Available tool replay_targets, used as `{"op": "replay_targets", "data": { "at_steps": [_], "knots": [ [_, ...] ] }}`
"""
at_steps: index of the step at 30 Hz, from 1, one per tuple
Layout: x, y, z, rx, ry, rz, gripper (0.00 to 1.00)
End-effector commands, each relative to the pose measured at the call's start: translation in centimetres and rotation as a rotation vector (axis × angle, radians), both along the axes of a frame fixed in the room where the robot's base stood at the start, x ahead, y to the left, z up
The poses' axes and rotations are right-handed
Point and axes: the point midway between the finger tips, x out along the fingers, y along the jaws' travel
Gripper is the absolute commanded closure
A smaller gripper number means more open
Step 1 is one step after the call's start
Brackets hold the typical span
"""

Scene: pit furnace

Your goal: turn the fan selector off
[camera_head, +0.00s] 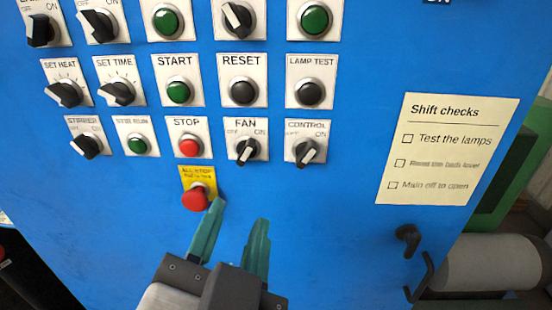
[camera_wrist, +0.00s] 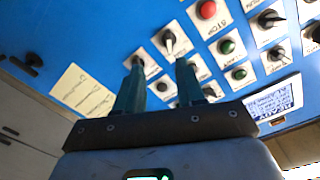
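The fan selector (camera_head: 247,151) is a black knob with a white marker on a white plate labelled FAN, OFF and ON, in the lower row of the blue panel. It looks turned slantwise towards ON. It also shows in the wrist view (camera_wrist: 171,43), upside down, beyond the gap between my fingertips. My gripper (camera_head: 240,211) is open and empty, its green fingers apart. In the head view it appears below the fan selector, to the right of the red all-stop button. In the wrist view my gripper (camera_wrist: 159,64) overlaps the panel near the control knob; contact cannot be told.
The red STOP button (camera_head: 189,146) is left of the fan selector, the control selector (camera_head: 306,152) right. The RESET button (camera_head: 243,92) is above and the all-stop button (camera_head: 195,198) lower left. A shift-checks note (camera_head: 447,150) and black handle (camera_head: 407,238) are further right.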

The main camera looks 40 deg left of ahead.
Motion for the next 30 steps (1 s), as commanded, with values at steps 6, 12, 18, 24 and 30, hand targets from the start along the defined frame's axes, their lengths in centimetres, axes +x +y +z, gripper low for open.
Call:
{"op": "replay_targets", "data": {
  "at_steps": [6,12,18,24,30],
  "knots": [
    [-0.4,1.1,1.3,0.039,-0.015,0.017,0.62],
    [2.4,2.8,1.3,0.035,-0.014,0.015,0.62],
    [5.5,4.7,1.3,0.035,-0.013,0.017,0.62],
    [7.5,5.9,1.2,0.036,-0.014,0.018,0.62],
    [8.1,6.3,1.1,0.037,-0.014,0.019,0.62]
  ]
}}
